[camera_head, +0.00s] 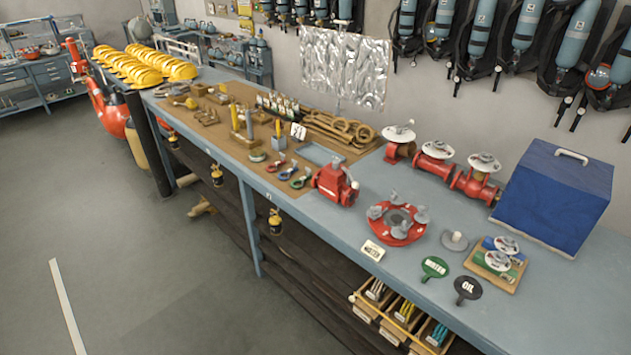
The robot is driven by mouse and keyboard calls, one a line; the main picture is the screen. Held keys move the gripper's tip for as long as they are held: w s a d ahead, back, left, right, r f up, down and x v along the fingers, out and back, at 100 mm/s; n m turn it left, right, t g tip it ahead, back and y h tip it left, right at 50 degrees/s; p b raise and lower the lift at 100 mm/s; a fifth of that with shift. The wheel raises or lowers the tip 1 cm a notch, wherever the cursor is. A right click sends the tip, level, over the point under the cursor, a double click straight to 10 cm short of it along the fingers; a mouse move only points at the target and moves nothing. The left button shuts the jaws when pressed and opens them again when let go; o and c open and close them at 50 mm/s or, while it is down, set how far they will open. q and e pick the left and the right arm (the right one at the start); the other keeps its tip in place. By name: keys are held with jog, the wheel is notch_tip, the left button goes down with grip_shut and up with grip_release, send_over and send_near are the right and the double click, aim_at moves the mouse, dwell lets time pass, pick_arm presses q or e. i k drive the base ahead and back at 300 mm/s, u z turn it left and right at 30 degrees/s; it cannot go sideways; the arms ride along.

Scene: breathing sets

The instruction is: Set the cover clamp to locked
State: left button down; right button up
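A round red flanged fitting (399,230) lies on the blue-grey workbench (330,228), with several grey knobs or clamps around its rim and a dark centre. It may carry the cover clamp, but I cannot tell for sure. A red block-shaped fitting (335,186) with a small pale knob stands to its left. A small grey disc with an upright knob (455,240) stands to its right. Whether any clamp is locked cannot be read at this size. Neither of my grippers is in view.
Red valves with pale handwheels (435,163) stand along the back. A blue box (556,196) with a white handle fills the right end. A white "WATER" label (373,251), a green tag (434,267) and a black "OIL" tag (467,289) lie near the front edge.

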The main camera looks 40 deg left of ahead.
aim_at(355, 184)
jog(key=u, duration=0.7)
jog(key=i, duration=0.6)
jog(key=u, duration=0.4)
jog(key=i, duration=1)
jog(key=z, duration=0.55)
